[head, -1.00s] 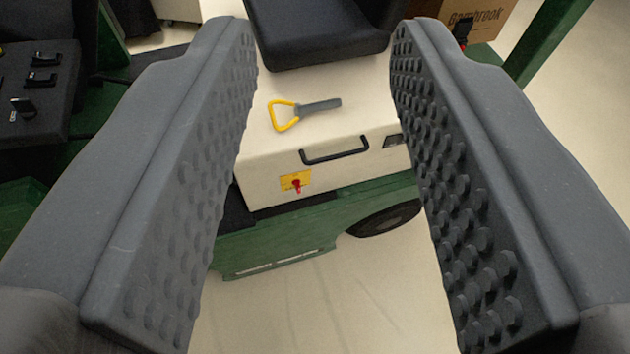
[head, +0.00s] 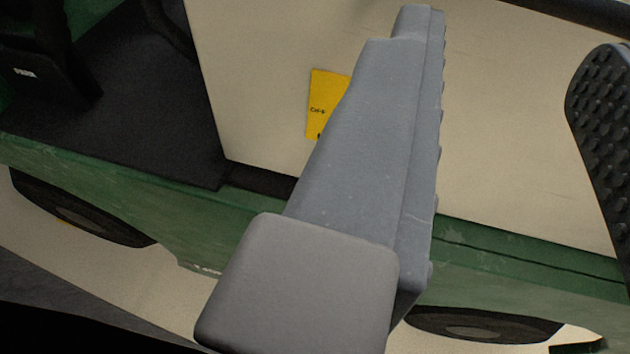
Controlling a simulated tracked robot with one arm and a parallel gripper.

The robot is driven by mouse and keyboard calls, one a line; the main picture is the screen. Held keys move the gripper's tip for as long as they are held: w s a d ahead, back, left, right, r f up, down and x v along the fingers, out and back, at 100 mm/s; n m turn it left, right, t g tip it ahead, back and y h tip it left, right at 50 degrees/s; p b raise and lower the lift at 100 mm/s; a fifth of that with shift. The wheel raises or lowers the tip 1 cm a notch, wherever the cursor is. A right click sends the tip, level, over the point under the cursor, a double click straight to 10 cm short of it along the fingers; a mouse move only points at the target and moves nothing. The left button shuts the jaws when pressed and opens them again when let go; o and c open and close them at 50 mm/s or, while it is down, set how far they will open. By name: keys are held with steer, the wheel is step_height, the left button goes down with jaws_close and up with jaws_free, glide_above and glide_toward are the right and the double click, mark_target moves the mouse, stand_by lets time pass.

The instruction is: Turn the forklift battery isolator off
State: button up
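The isolator's yellow plate (head: 323,103) is on the front face of the forklift's cream battery cover (head: 255,60). Only its left part shows, with a cut-off bit of black lettering. The rest of the plate and the red key are hidden behind my gripper's left finger. My gripper (head: 510,50) is open, its fingers wide apart with only the cream panel seen between them. The left finger crosses in front of the plate; I cannot tell whether it touches it. The right finger is at the right edge.
The forklift's green chassis (head: 500,245) runs below the cover, with dark wheels (head: 85,210) under it. A black floor mat (head: 130,100) and a dark part with a white label (head: 25,73) are at the left. A dark bar crosses the top right corner.

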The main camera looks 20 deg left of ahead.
steer(key=s+a+f+t+y+b, duration=0.1)
steer(key=s+a+f+y+b, duration=0.15)
steer(key=f, duration=1.35)
steer(key=b+x, duration=0.3)
steer(key=x, duration=1)
steer(key=shift+d+h, duration=0.35)
steer(key=shift+d, duration=0.05)
steer(key=shift+w, duration=0.15)
jaws_close()
